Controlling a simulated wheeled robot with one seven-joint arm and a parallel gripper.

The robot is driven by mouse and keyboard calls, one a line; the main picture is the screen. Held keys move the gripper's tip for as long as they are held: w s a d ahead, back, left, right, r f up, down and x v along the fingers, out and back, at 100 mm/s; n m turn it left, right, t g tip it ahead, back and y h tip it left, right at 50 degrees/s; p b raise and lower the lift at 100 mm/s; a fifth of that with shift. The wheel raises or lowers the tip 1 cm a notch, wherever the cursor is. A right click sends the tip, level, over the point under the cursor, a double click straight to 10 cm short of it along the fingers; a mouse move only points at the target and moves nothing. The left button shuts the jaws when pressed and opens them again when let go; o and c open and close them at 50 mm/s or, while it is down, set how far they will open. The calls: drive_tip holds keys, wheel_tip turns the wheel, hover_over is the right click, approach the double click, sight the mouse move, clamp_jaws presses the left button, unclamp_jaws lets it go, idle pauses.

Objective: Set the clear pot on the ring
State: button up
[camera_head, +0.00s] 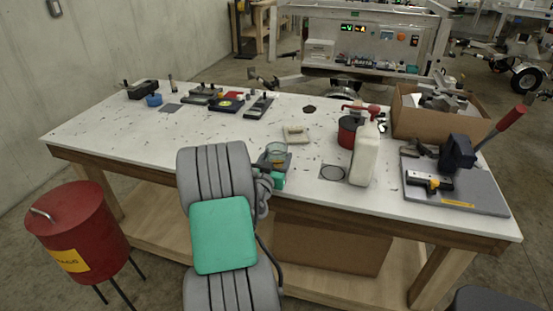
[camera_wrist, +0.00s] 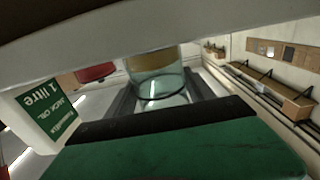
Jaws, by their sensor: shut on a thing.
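The clear pot (camera_head: 276,151) is a small, see-through, faintly green cup, held above the near middle of the white table. My gripper (camera_head: 273,163) is shut on it. In the wrist view the clear pot (camera_wrist: 158,84) stands between the dark fingers, its lower part partly hidden by my green gripper body. The ring (camera_head: 333,173) is a dark circle on a grey square lying flat near the table's front edge. It is to the right of the pot, apart from it, and nothing stands on it.
A white jug (camera_head: 364,160) stands just right of the ring, with a red can (camera_head: 348,130) behind. A pale dish (camera_head: 296,134) lies behind the pot. A grey board with tools (camera_head: 470,195) and a cardboard box (camera_head: 411,118) fill the right end. The left middle table is clear.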

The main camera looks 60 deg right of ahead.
drive_tip(key=shift+f, duration=0.15)
drive_tip(key=shift+f+b, duration=0.2)
drive_tip(key=shift+b, duration=0.1)
drive_tip(key=o, duration=1.7)
drive_tip(key=shift+a+r+p, duration=0.15)
drive_tip(key=shift+p, duration=0.55)
